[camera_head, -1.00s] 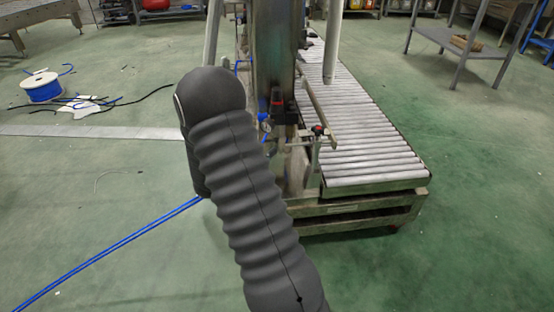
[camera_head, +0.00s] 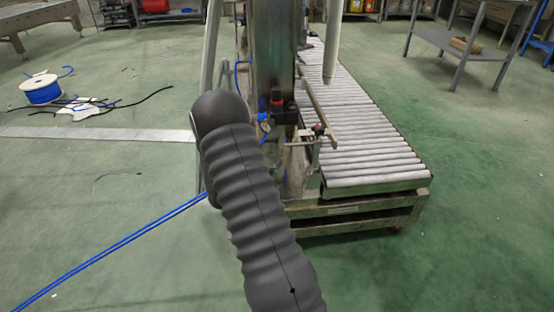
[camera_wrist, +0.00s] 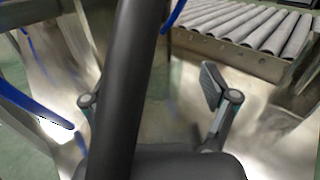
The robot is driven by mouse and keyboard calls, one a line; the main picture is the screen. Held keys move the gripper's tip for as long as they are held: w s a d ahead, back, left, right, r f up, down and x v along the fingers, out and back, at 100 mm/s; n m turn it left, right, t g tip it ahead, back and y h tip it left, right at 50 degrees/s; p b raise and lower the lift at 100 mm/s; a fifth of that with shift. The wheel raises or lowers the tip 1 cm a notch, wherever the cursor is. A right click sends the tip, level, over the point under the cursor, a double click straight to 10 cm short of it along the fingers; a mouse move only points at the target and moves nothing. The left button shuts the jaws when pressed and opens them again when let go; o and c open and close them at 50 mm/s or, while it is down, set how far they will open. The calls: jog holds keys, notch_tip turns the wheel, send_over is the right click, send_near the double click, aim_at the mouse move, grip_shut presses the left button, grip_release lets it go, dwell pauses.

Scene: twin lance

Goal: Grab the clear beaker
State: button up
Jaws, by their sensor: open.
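I cannot make out the clear beaker for certain in either view. In the head view, a faint see-through patch shows on the metal machine's low ledge, just right of my arm, too small to name. My gripper (camera_wrist: 148,95) is open in the wrist view, one finger at each side, with nothing visible held. A thick dark bar crosses the middle of that view and hides much between the fingers. In the head view my dark ribbed arm reaches up to the machine and the gripper itself is hidden.
A roller conveyor (camera_head: 370,150) runs beside the machine's steel column (camera_head: 275,50); its rollers also show in the wrist view (camera_wrist: 245,25). A blue hose (camera_head: 110,250) crosses the floor at left. A cable spool (camera_head: 42,88) stands far left. Green floor is free at right.

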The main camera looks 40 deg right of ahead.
aim_at(272, 155)
jog(key=shift+x, duration=1.85)
jog(key=c, duration=1.2)
jog(key=shift+c, duration=0.2)
